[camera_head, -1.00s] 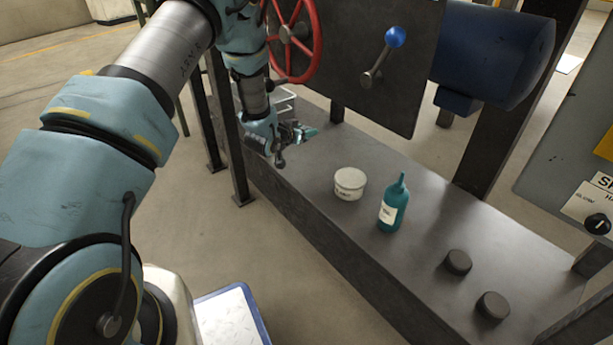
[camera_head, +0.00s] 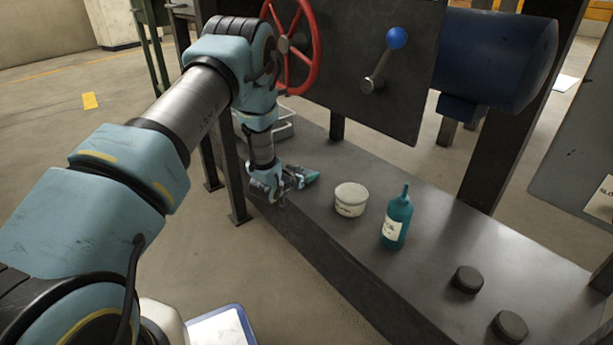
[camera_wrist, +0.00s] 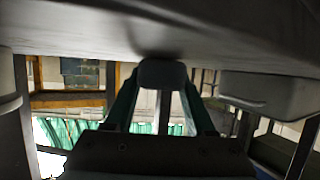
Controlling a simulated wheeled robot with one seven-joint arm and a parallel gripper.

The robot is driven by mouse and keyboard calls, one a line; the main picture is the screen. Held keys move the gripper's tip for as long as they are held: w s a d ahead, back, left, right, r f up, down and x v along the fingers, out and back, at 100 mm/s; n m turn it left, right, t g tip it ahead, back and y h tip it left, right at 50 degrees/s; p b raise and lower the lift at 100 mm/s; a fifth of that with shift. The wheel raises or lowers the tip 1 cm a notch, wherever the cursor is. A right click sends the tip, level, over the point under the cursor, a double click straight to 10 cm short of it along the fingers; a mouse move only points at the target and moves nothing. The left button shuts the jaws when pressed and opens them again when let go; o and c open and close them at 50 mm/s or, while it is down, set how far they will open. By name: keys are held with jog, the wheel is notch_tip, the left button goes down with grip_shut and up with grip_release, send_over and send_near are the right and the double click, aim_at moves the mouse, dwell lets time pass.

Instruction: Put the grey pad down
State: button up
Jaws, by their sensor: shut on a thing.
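My gripper (camera_head: 301,178) is low over the dark bench top, left of the white tub. In the wrist view its two fingers (camera_wrist: 162,84) are shut on a small dark grey pad (camera_wrist: 162,73) with rounded corners. The wrist picture is upside down, with the bench surface (camera_wrist: 90,35) along its top. The pad is very close to that surface, with a dark shadow beside it; I cannot tell whether they touch. In the head view I cannot make out the pad at the fingertips.
The white tub (camera_head: 351,200) and a teal bottle (camera_head: 397,217) stand right of my gripper. Two dark round pucks (camera_head: 467,279) lie farther right. A red handwheel (camera_head: 314,45) and a blue-knobbed lever (camera_head: 397,38) are above.

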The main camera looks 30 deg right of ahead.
jog(key=shift+f, duration=0.1)
jog(key=o, duration=1.3)
